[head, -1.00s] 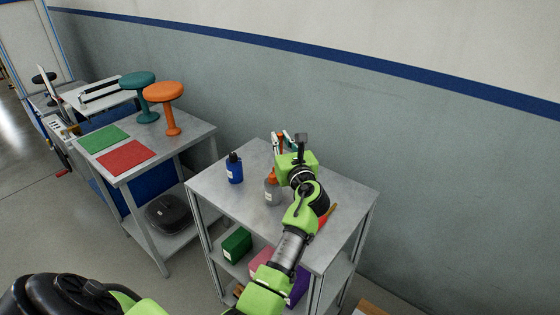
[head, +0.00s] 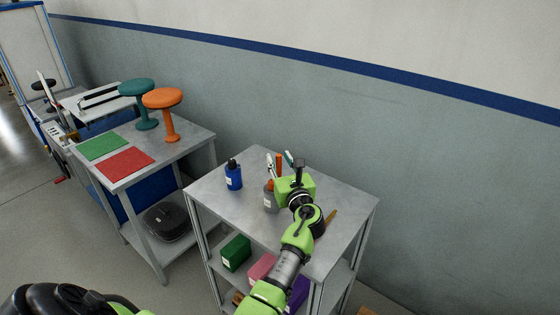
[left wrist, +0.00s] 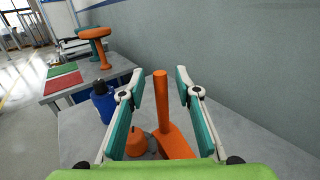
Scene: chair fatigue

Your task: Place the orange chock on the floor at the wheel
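The orange chock, a block with an upright post (left wrist: 162,104), stands on the right-hand cart's top in the left wrist view. Its block (left wrist: 176,144) is low between my fingers. My left gripper (left wrist: 156,82) is open, with one teal-padded finger on each side of the post and gaps showing on both sides. In the head view the left gripper (head: 279,159) is over the cart, with an orange post (head: 279,164) between its fingers; my arm hides the lower part. My right gripper and the wheel are not in view.
A blue bottle (head: 233,176) and a grey bottle (head: 270,198) with an orange cap (left wrist: 137,141) stand close by on the cart top (head: 213,186). Boxes, including a green one (head: 236,252), fill its shelf. A bench to the left holds orange (head: 162,99) and teal stools.

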